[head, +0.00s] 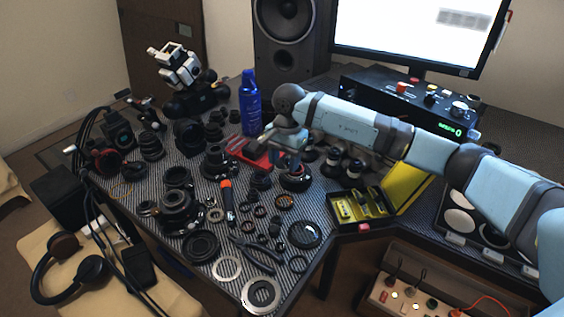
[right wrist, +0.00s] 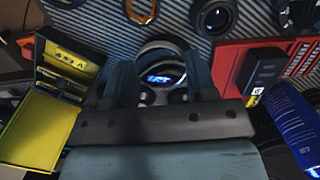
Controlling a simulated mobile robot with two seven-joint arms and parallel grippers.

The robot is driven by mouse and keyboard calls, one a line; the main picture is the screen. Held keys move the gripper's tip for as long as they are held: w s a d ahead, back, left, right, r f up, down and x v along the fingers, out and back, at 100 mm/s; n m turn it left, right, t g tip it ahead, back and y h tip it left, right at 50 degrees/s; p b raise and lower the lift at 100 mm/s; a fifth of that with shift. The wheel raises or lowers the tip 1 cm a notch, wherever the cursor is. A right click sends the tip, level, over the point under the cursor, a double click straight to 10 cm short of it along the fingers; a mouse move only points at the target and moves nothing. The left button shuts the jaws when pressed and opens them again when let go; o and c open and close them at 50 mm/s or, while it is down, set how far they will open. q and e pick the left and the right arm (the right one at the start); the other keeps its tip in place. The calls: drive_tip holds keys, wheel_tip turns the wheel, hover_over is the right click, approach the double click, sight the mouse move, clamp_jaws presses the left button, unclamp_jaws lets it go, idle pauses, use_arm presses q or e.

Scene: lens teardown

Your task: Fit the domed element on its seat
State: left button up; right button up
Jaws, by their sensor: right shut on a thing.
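My right gripper (head: 291,160) reaches down from the right over the mat, above a dark round lens part (head: 297,180) with a reddish ring. In the right wrist view the two fingers of the gripper (right wrist: 160,72) stand on either side of a round glass element (right wrist: 165,78) with a blue-white reflection, and are shut on it. A dark round rim with a pale edge (right wrist: 160,46) shows just beyond the glass. I cannot tell whether the element touches a seat, as the fingers hide its lower edge. My left gripper is not in view.
A red tray (head: 253,153) and a blue bottle (head: 250,104) stand left of the gripper. An open yellow case (head: 402,190) lies to the right. Lens barrels, rings and tools crowd the striped mat (head: 318,213). A black box with knobs (head: 400,98) stands behind.

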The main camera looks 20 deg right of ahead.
sight(297, 171)
drive_tip(key=d+m+p, duration=0.1)
drive_tip(key=m, duration=0.1)
drive_tip(key=w+d+r+m+p, duration=0.1)
drive_tip(key=m, duration=0.2)
drive_tip(key=w+d+m+t+p, duration=0.1)
drive_tip(key=m, duration=0.1)
drive_tip(key=shift+r+m, duration=0.15)
drive_tip(key=shift+m, duration=0.25)
drive_tip(key=m, duration=0.1)
drive_tip(key=d+m+p, duration=0.1)
drive_tip(key=m, duration=0.1)
drive_tip(key=shift+w+d, duration=0.25)
drive_tip(key=shift+w, duration=0.1)
drive_tip(key=shift+w+d+m+t, duration=0.25)
drive_tip(key=shift+d+m, duration=0.25)
drive_tip(key=shift+m, duration=0.4)
drive_tip(key=shift+f+b, duration=0.45)
drive_tip(key=shift+f, duration=0.65)
wheel_tip(297, 171, down, 2)
drive_tip(key=shift+b, duration=0.6)
drive_tip(key=shift+f+b, duration=0.4)
drive_tip(key=shift+f, duration=0.6)
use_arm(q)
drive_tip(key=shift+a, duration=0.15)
use_arm(e)
drive_tip(key=shift+f, duration=0.1)
